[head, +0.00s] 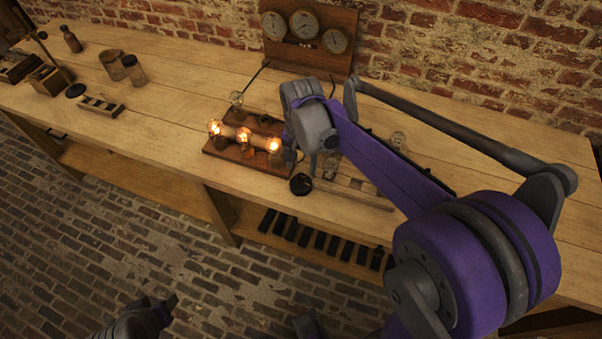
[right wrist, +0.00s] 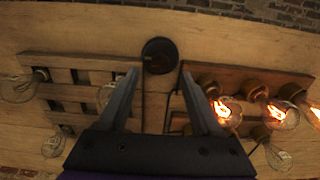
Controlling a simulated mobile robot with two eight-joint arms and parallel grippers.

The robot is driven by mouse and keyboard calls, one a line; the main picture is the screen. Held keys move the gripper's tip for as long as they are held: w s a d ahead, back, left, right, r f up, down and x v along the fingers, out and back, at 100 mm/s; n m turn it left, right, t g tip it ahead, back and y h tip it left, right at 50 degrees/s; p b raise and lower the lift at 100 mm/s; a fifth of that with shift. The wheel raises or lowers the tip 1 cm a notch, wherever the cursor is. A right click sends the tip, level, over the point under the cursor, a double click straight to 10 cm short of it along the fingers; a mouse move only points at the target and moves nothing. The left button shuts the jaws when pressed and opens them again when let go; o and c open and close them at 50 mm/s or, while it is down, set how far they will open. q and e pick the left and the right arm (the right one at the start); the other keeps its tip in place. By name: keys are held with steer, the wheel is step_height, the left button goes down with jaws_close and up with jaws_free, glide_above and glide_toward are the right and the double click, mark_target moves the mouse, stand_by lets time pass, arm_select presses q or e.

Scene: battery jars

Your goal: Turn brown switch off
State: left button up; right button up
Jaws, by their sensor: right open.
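I cannot make out a brown switch for certain; my right arm may hide it. A brown board (head: 215,150) carries several lamps, and three bulbs in front glow. It also shows at right in the right wrist view (right wrist: 240,80). A second board (head: 352,190), with unlit bulbs, is partly behind my right arm. A round black knob-like object (head: 301,184) lies near the table's front edge; the right wrist view shows it too (right wrist: 160,55). My right gripper (right wrist: 160,82) is open and empty, its fingers over the gap between the boards. My left gripper (head: 165,308) is low, away from the table.
A panel with three round dials (head: 305,38) stands against the brick wall behind the boards. Jars (head: 133,70) and a small block with slots (head: 100,104) stand on the left of the wooden table (head: 190,95). Its middle left is clear.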

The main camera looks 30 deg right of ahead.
mark_target(301, 176)
steer(key=shift+f, duration=2.2)
steer(key=shift+c, duration=0.3)
jaws_close()
